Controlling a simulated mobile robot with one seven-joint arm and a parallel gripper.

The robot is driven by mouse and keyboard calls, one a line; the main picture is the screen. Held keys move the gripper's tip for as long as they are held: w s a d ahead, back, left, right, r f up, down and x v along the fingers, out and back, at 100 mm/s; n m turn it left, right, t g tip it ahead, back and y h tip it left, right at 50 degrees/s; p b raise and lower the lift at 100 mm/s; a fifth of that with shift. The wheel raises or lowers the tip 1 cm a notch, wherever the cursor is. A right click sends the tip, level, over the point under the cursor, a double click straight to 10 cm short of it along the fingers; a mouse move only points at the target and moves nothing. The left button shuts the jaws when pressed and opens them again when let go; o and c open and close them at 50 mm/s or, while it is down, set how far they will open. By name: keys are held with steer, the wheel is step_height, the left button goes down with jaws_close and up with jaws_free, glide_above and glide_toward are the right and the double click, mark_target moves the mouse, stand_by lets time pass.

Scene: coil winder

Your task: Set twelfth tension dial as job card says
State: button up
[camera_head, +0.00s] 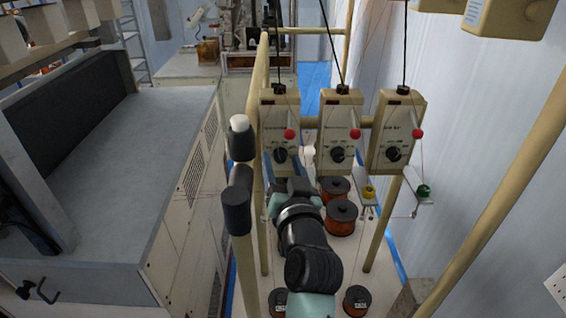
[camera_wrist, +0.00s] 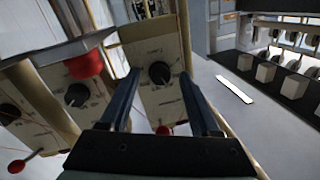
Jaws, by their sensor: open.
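Three beige tension boxes hang in a row in the head view: left (camera_head: 279,112), middle (camera_head: 339,110) and right (camera_head: 396,112). Each has a black dial, left (camera_head: 280,155), middle (camera_head: 337,155) and right (camera_head: 393,154), and a red ball. In the wrist view my gripper (camera_wrist: 160,76) is open and empty. A black dial (camera_wrist: 160,73) on a beige box shows between its fingers, apart from them as far as I can tell. Another dial (camera_wrist: 76,95) is to the left. I cannot read the dial numbers or tell which is the twelfth. No readable job card shows.
Beige frame posts (camera_head: 383,225) stand around my arm. Copper wire spools (camera_head: 341,217) sit below the boxes. A grey-topped machine cabinet (camera_head: 130,165) fills the left, and a pale wall (camera_head: 500,130) the right. Thin wires run up from the boxes. A white strip (camera_wrist: 235,89) lies on a grey surface.

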jaws_close()
steer(key=shift+m, duration=0.3)
steer(key=m+b, duration=0.1)
steer(key=m, duration=0.1)
steer(key=shift+f+m, duration=0.15)
steer(key=shift+m, duration=0.15)
steer(key=shift+a+m+t, duration=0.1)
steer(key=shift+m+t, duration=0.4)
steer(key=shift+m, duration=1.9)
